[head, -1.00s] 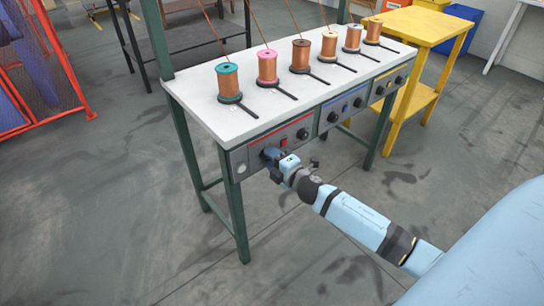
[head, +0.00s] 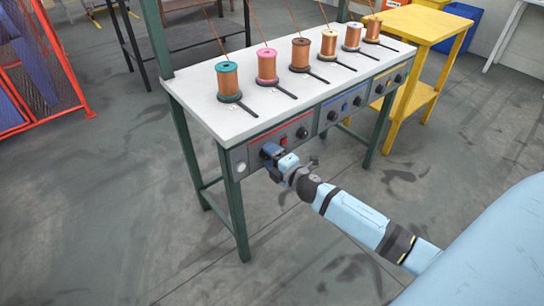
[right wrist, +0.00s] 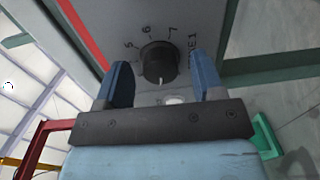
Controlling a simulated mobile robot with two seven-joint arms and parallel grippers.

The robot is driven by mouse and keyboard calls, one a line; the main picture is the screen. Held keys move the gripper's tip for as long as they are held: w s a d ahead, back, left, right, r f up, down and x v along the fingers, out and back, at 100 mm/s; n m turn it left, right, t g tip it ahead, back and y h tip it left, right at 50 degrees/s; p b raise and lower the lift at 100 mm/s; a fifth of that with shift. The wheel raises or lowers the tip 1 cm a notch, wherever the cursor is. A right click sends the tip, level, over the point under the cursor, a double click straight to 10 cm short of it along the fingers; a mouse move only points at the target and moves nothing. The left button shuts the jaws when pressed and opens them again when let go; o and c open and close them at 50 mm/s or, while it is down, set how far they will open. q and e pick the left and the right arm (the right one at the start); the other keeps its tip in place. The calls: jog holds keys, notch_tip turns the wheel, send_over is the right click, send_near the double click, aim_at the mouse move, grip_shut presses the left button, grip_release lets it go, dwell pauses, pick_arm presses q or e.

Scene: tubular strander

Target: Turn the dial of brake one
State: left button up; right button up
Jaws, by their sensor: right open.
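The brake one dial is a black round knob (right wrist: 158,62) with a pale pointer mark, set in a grey panel with numbers around it in the right wrist view. The numbers 5, 6 and 7 show, and part of a label ending in "E 1". My right gripper (right wrist: 160,85) is open, with one blue finger on each side of the knob and a gap visible on both sides. In the head view, my right gripper (head: 270,152) is at the left part of the red-striped panel (head: 293,138) and hides the knob. My left gripper is out of view.
The white tabletop (head: 215,115) above the panel holds several wire spools, the nearest with a teal top (head: 228,80). Blue (head: 343,108) and yellow-striped panels sit farther right. A yellow table (head: 420,25) stands behind at right. The floor in front is clear.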

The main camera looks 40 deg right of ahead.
jog(key=shift+s, duration=0.1)
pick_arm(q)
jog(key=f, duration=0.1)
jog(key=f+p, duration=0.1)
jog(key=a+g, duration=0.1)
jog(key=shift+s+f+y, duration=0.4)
pick_arm(e)
jog(key=s+d, duration=0.1)
jog(key=s, duration=1.2)
jog(key=shift+s+r, duration=0.25)
jog(key=shift+r, duration=0.1)
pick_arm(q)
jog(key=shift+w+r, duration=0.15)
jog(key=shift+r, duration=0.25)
